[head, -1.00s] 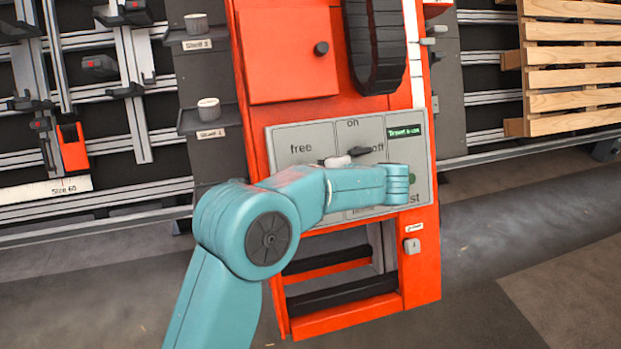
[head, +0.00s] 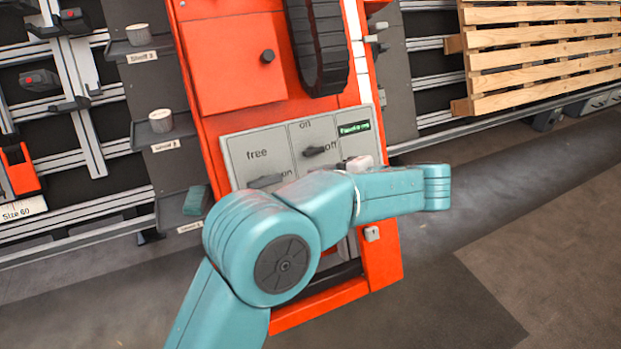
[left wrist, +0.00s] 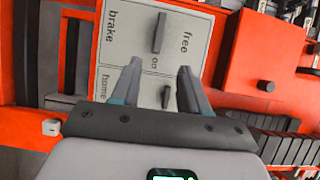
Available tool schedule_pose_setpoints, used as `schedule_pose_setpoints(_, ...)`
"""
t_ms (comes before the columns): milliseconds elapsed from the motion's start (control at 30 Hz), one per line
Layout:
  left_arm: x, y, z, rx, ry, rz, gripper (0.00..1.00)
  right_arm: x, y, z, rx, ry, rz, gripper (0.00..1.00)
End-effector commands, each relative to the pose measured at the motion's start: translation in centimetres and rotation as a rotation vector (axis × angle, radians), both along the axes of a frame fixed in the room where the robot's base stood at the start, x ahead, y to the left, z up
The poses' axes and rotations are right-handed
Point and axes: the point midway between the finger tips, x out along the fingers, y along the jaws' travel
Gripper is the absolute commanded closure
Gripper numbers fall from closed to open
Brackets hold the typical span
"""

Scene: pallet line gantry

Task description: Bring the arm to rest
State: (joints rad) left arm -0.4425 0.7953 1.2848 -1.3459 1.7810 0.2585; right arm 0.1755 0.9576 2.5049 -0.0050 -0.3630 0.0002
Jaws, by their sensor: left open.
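My left arm comes in from the lower left in the head view and passes in front of the lower part of a grey control panel (head: 240,152) on an orange machine. Its jaws cannot be made out there. In the left wrist view my left gripper (left wrist: 158,68) is open and empty, with its two fingers apart. Beyond the fingers is the same panel (left wrist: 120,60), turned, with a grey handle (left wrist: 159,33) between "free" and "brake". A smaller handle (left wrist: 165,97) shows between the fingers. I cannot tell contact. My right gripper is in neither view.
The orange machine (head: 225,70) has a black ribbed cable chain (head: 318,45). Shelves with small white cups (head: 160,121) stand left of it. Wooden pallets (head: 545,55) lean at the upper right. Bare floor (head: 540,230) is free at right.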

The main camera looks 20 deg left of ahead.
Motion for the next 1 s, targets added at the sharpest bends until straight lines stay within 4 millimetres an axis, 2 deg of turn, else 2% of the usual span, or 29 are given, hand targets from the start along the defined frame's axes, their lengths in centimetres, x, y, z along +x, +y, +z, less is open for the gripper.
schedule_pose_setpoints(433, 0.0, -0.1, 0.0, -0.001, 0.001, 0.000, 0.55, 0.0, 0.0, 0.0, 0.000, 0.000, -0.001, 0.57)
schedule_pose_setpoints(500, 0.1, 0.0, -0.8, -0.014, 0.017, -0.009, 0.55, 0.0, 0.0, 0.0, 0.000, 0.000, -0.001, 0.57)
schedule_pose_setpoints(567, 0.2, 0.1, -2.7, -0.047, 0.055, -0.033, 0.55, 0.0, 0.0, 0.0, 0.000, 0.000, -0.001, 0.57)
schedule_pose_setpoints(667, 0.0, 0.0, -8.5, -0.166, 0.166, -0.097, 0.55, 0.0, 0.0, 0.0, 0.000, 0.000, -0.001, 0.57)
schedule_pose_setpoints(700, -0.5, -0.2, -11.7, -0.237, 0.220, -0.124, 0.55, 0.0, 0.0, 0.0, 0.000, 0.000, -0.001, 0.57)
schedule_pose_setpoints(767, -1.9, -0.7, -16.6, -0.363, 0.302, -0.157, 0.55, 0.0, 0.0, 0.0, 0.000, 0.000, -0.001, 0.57)
schedule_pose_setpoints(800, -3.2, -1.2, -19.7, -0.455, 0.349, -0.169, 0.55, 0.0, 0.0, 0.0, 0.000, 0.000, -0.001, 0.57)
schedule_pose_setpoints(867, -5.6, -2.3, -24.1, -0.602, 0.407, -0.175, 0.55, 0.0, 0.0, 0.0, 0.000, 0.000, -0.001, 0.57)
schedule_pose_setpoints(900, -7.4, -3.1, -26.9, -0.707, 0.437, -0.167, 0.55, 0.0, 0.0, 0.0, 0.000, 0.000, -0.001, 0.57)
schedule_pose_setpoints(967, -10.6, -4.5, -30.5, -0.874, 0.462, -0.136, 0.55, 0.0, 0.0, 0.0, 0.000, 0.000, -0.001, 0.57)
schedule_pose_setpoints(1000, -13.0, -5.7, -32.7, -0.992, 0.463, -0.099, 0.55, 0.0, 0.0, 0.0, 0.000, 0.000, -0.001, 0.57)
